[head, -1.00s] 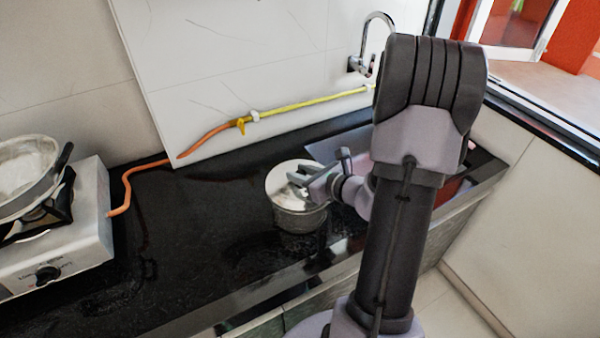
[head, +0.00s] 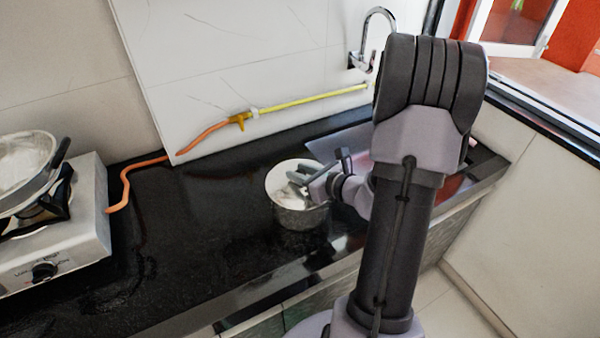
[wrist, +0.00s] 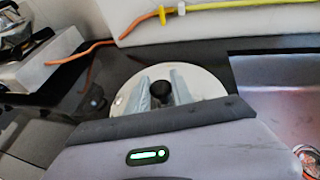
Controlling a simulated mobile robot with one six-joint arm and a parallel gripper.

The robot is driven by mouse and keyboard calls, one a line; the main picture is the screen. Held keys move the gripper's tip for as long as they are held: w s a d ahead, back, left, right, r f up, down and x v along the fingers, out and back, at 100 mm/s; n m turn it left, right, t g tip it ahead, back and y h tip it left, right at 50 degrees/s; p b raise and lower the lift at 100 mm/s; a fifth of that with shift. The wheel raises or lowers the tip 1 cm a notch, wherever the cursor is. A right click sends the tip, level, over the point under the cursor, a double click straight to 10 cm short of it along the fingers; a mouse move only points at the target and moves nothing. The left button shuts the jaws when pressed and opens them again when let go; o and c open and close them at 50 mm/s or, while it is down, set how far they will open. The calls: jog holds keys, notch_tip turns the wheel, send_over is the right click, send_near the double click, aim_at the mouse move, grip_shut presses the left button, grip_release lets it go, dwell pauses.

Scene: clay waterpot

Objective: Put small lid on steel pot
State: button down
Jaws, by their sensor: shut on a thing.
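The steel pot (head: 300,216) stands on the black counter near the sink, in the middle of the head view. The pale round lid (head: 282,174) is at the pot's mouth, looking level with its rim. I cannot tell whether it rests fully on the rim. My gripper (head: 296,184) comes in from the right over the lid. In the wrist view, my gripper's two fingers (wrist: 160,95) are shut on the dark knob of the lid (wrist: 207,84). The pot is hidden under the lid there.
A gas stove (head: 60,240) with a pan (head: 25,170) stands at the left. An orange hose (head: 124,188) runs along the back to a yellow pipe (head: 300,101). The sink (wrist: 275,95) lies right of the pot. The counter left of the pot is clear.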

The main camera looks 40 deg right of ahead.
jog(key=shift+a+f, duration=0.1)
jog(key=shift+f, duration=0.15)
jog(key=c, duration=1)
grip_release()
jog(key=shift+c, duration=0.2)
jog(key=shift+s+r, duration=0.2)
jog(key=shift+s, duration=0.05)
jog(key=p+v, duration=0.4)
jog(key=v, duration=1.2)
jog(key=shift+s+r+p, duration=0.15)
jog(key=shift+s+p, duration=0.25)
